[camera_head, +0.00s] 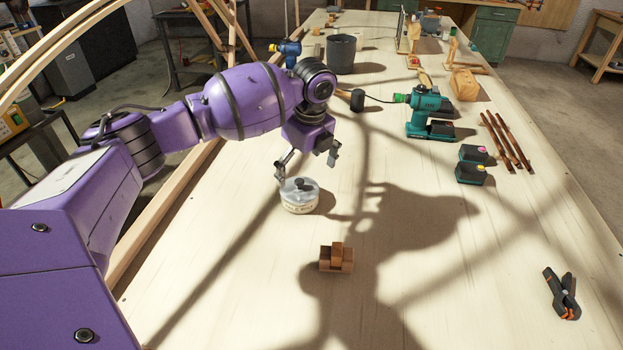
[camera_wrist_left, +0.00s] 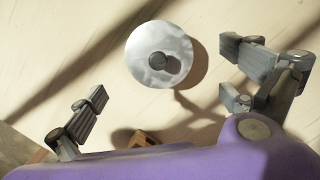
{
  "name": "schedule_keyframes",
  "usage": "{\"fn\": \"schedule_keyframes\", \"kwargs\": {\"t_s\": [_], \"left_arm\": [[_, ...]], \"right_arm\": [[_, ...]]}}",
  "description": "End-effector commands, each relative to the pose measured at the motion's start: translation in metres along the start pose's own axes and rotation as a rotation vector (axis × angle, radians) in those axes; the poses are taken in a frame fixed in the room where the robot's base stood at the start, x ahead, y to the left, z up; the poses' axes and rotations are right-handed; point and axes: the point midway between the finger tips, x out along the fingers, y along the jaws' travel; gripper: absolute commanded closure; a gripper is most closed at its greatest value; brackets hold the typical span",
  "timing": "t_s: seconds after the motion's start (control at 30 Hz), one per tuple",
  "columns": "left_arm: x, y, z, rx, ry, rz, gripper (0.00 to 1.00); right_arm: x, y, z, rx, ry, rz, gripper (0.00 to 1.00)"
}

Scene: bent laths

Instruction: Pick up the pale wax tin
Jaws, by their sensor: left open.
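The pale wax tin (camera_head: 299,201) stands upright on the wooden table, with a shiny lid and a dark knob on top. My left gripper (camera_head: 308,168) is open and empty, above and just behind the tin in the head view. In the left wrist view the tin's round lid (camera_wrist_left: 160,56) shows from above, between and beyond the spread fingers of the gripper (camera_wrist_left: 165,88). No finger appears to touch it. My right gripper is in neither view.
A small brown wooden block piece (camera_head: 337,258) sits in front of the tin. A black clamp (camera_head: 562,294) lies at the right. The table (camera_head: 450,290) between block and clamp is clear.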

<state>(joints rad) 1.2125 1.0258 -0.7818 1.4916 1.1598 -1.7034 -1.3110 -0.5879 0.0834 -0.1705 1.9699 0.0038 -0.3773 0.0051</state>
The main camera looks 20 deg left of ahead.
Motion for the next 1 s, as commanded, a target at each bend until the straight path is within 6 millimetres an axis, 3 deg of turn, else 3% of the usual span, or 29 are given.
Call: {"fn": "schedule_keyframes", "kwargs": {"t_s": [0.6,0.9,1.0], "left_arm": [[0.074,0.001,0.003,0.001,0.002,0.002,0.01],[0.079,0.001,0.004,0.001,0.0,0.001,0.01],[0.079,0.001,0.004,0.001,0.001,0.001,0.14]], "right_arm": [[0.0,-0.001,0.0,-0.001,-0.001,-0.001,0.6],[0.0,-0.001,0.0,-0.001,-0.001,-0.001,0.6],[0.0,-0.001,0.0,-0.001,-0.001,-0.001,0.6]]}}
